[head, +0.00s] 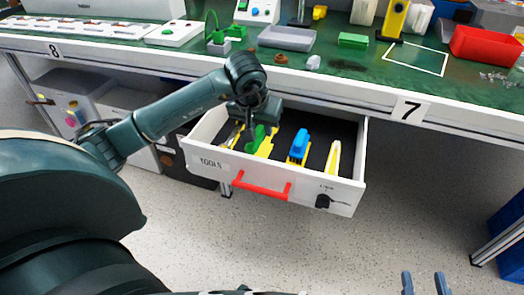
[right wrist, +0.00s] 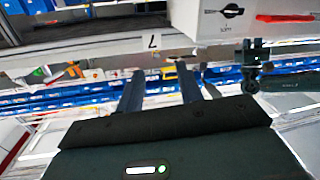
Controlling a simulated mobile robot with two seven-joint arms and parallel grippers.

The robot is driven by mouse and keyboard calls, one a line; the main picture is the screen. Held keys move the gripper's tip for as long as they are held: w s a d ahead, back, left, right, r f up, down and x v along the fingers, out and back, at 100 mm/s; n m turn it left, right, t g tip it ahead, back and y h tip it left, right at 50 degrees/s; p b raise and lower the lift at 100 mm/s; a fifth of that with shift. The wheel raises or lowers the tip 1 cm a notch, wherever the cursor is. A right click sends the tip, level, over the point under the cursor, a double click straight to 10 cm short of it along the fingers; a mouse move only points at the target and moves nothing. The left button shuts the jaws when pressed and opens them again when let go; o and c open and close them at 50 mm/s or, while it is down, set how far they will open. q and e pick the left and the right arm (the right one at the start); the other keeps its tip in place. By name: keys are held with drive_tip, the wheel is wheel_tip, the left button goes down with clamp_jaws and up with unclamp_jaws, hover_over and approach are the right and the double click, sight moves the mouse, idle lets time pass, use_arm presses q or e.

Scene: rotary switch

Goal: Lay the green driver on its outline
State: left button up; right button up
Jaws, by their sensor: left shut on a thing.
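The green driver (head: 258,136) is in the head view, inside the open drawer (head: 208,160) marked TOOLS. My left gripper (head: 255,118) reaches down over the drawer and is shut on the green driver; its fingertips are partly hidden. A yellow shape (head: 266,149) shows just beside and below the driver; I cannot tell whether the driver touches it. A blue tool (head: 300,143) lies over another yellow shape, and a bare yellow shape (head: 333,158) is at the right. My right gripper (head: 425,284) is open and empty at the bottom right; its fingers also show in the right wrist view (right wrist: 160,92).
The drawer has a red handle (head: 261,190) and a black rotary knob (head: 323,201). The green-topped bench above holds a red bin (head: 486,46), a grey tray (head: 287,39) and a white-outlined rectangle (head: 414,70). The floor (head: 400,220) right of the drawer is clear.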

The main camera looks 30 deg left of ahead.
sight(259, 131)
use_arm(q)
wheel_tip(259, 131, down, 3)
wheel_tip(259, 131, down, 3)
drive_tip(key=shift+f+b, duration=0.15)
drive_tip(key=shift+b, duration=0.6)
use_arm(e)
drive_tip(key=shift+s+a+n+t+y, duration=0.2)
drive_tip(key=shift+a+n+t+y, duration=0.2)
drive_tip(key=shift+n+t+y, duration=0.15)
use_arm(q)
drive_tip(key=shift+f, duration=0.15)
drive_tip(key=shift+f, duration=0.1)
drive_tip(key=o, duration=1.1)
drive_tip(key=shift+c, duration=0.2)
use_arm(e)
drive_tip(key=shift+a, duration=0.1)
